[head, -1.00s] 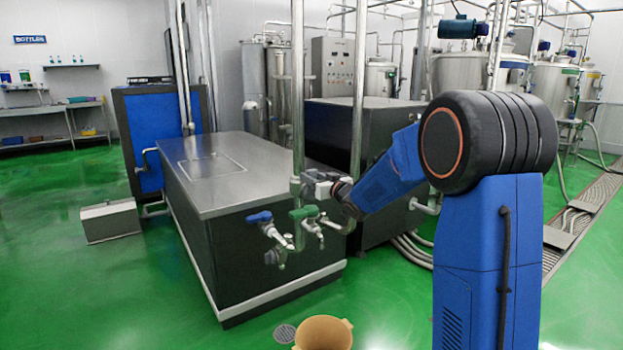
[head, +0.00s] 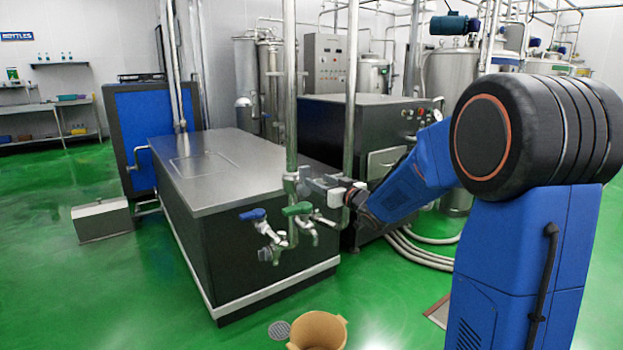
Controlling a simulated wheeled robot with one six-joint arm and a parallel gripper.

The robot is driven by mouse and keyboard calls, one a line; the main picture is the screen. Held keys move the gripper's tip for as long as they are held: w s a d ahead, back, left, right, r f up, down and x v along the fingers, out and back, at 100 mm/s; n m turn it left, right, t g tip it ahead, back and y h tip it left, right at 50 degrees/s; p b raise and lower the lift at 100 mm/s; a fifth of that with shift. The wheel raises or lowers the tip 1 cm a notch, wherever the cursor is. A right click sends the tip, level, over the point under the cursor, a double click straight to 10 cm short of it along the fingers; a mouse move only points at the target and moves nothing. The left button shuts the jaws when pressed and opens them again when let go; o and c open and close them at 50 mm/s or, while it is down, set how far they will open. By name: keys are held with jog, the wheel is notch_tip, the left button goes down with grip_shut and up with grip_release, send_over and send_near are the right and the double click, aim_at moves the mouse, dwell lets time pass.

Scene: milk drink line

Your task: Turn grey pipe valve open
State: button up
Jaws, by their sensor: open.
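A grey pipe fitting (head: 291,184), which looks like the grey valve, sits on the vertical steel pipe at the near right corner of the steel-topped tank. Its handle cannot be made out clearly, so I cannot tell how it is turned. My gripper (head: 312,184) is just right of this fitting, pointing left, with its grey fingers close to it. The fingers are open; whether they touch or surround any part of the valve is too small to tell. Below are a blue-handled tap (head: 254,215) and a green-handled tap (head: 297,209).
The steel-topped tank (head: 215,180) stands just behind the taps. A second vertical pipe (head: 350,110) rises right of my gripper. A tan bucket (head: 318,330) and a drain (head: 279,330) are on the green floor in front.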

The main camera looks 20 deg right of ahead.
jog(key=v, duration=0.8)
jog(key=shift+s, duration=0.2)
